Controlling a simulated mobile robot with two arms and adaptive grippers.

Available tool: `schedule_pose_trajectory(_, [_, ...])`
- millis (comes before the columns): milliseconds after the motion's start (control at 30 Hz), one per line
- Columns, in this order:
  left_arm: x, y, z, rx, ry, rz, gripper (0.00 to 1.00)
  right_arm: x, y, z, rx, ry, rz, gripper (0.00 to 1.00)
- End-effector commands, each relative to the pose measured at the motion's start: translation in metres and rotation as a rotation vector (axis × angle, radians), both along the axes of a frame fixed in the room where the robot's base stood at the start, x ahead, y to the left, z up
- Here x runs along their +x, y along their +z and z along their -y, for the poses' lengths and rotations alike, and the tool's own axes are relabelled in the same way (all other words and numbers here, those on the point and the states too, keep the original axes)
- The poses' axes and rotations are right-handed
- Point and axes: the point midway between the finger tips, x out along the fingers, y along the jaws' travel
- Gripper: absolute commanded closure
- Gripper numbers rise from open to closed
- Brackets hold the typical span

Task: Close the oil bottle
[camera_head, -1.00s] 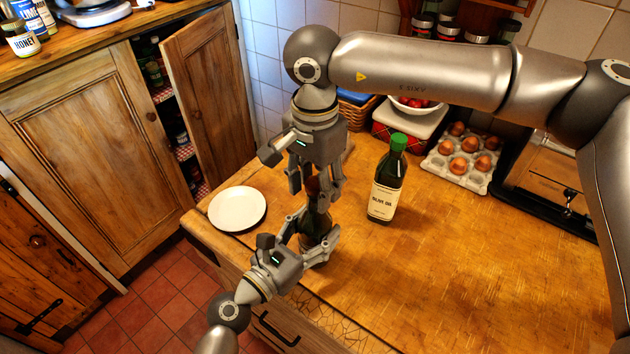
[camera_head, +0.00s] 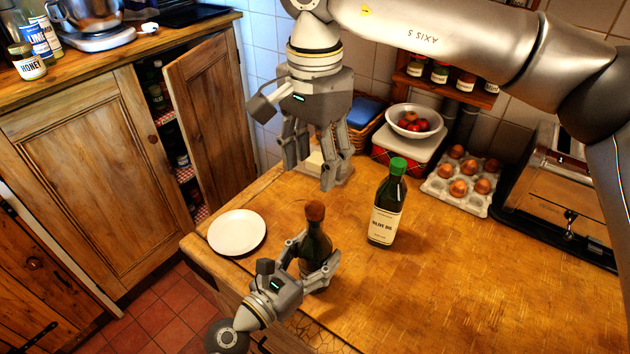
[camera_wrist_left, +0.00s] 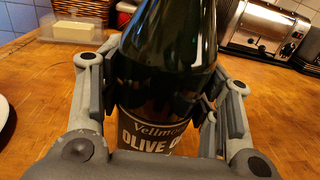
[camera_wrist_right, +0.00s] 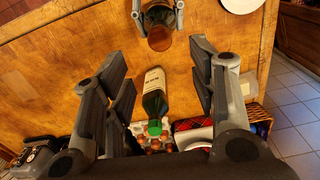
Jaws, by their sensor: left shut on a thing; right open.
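A dark olive oil bottle (camera_head: 316,238) stands upright on the wooden worktop with a brown-orange cork or cap (camera_head: 315,211) on its mouth. My left gripper (camera_head: 313,270) is shut around its body; the left wrist view shows the bottle (camera_wrist_left: 165,85) between the fingers, its label partly hidden. My right gripper (camera_head: 309,172) is open and empty, above and behind this bottle. In the right wrist view the brown top (camera_wrist_right: 160,39) shows beyond the open fingers. A second olive oil bottle (camera_head: 386,205) with a green cap stands apart to the right.
A white plate (camera_head: 237,232) lies left of the held bottle. An egg tray (camera_head: 460,181), a bowl of red fruit (camera_head: 414,122), a wicker basket (camera_head: 362,135) and a toaster (camera_head: 556,195) stand along the back. The worktop's right front is clear.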

Motion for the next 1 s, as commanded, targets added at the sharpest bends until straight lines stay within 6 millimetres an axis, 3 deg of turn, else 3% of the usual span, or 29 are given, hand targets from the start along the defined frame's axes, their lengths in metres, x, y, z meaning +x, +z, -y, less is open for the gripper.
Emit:
schedule_pose_trajectory(133, [-0.0002, -0.0008, -0.0001, 0.0, 0.0, -0.001, 0.85, -0.0003, 0.0103, -0.0003, 0.0, 0.001, 0.0, 0.47])
schedule_pose_trajectory(400, [-0.0002, -0.0008, 0.0, 0.0, 0.0, -0.001, 0.85, -0.0005, 0.0118, -0.0001, 0.0, 0.001, 0.0, 0.47])
schedule_pose_trajectory(433, [-0.0002, -0.0008, 0.0, 0.0, 0.0, -0.001, 0.41, -0.0005, 0.0118, -0.0001, -0.001, 0.001, -0.001, 0.47])
schedule_pose_trajectory(600, [-0.0002, -0.0006, -0.0001, 0.0, 0.0, -0.001, 0.19, -0.0004, 0.0116, -0.0001, -0.001, 0.001, -0.001, 0.47])
schedule_pose_trajectory(1000, [-0.0022, -0.0006, -0.0018, 0.001, 0.0, -0.001, 0.17, -0.0004, 0.0114, 0.0001, -0.001, 0.001, -0.001, 0.47])
